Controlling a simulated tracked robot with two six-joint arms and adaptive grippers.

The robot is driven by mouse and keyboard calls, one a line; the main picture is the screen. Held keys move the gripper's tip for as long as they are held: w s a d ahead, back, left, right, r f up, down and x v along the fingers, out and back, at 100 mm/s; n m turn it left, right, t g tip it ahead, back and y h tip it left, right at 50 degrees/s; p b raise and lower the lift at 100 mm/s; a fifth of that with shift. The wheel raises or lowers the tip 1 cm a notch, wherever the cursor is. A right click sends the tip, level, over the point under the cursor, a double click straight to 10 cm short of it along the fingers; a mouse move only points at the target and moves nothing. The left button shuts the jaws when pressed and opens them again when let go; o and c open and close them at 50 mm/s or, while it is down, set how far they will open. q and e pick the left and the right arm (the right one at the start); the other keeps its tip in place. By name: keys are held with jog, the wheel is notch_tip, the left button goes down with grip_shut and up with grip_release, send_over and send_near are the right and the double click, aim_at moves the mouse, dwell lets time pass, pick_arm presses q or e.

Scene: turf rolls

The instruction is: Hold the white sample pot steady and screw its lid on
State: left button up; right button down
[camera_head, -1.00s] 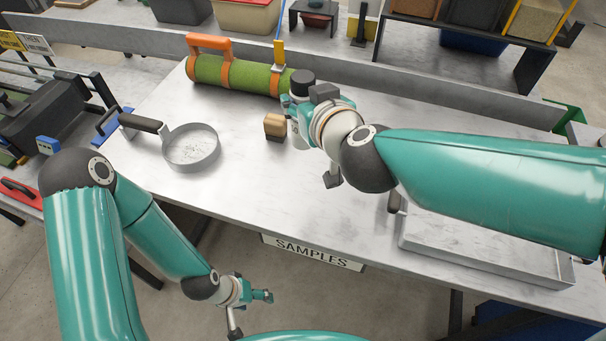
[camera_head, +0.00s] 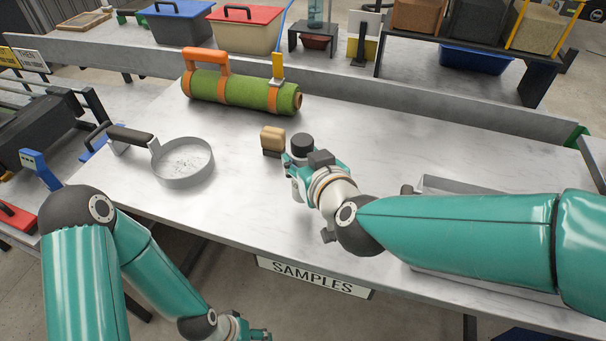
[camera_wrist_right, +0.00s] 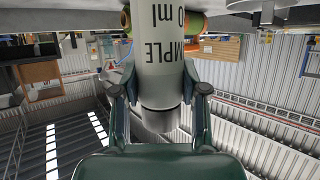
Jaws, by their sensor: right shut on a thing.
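The white sample pot (camera_wrist_right: 163,45) is in my right gripper (camera_head: 297,168), whose fingers are shut on its sides. In the right wrist view, which is upside down, its printed label shows and the dark lid (camera_wrist_right: 160,120) sits at its top end. In the head view the black lid (camera_head: 302,144) stands up above the gripper, and the gripper hides most of the pot. I cannot tell how tightly the lid is seated. My left gripper (camera_head: 256,335) is cut off at the bottom edge, below the table's front edge, apart from the pot.
A wooden-handled block (camera_head: 272,139) stands just left of the pot. A round pan (camera_head: 184,164) lies further left, and a green turf roll (camera_head: 230,91) lies behind. A grey tray (camera_head: 440,184) is partly hidden by my right arm. The table's middle back is clear.

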jog(key=shift+f+b, duration=0.7)
jog(key=shift+f, duration=1.2)
jog(key=shift+f, duration=0.2)
jog(key=c, duration=0.6)
grip_release()
jog(key=shift+r, duration=0.15)
jog(key=shift+s+r, duration=0.1)
jog(key=shift+s, duration=0.05)
jog(key=shift+p+v, duration=0.9)
jog(key=shift+v, duration=5)
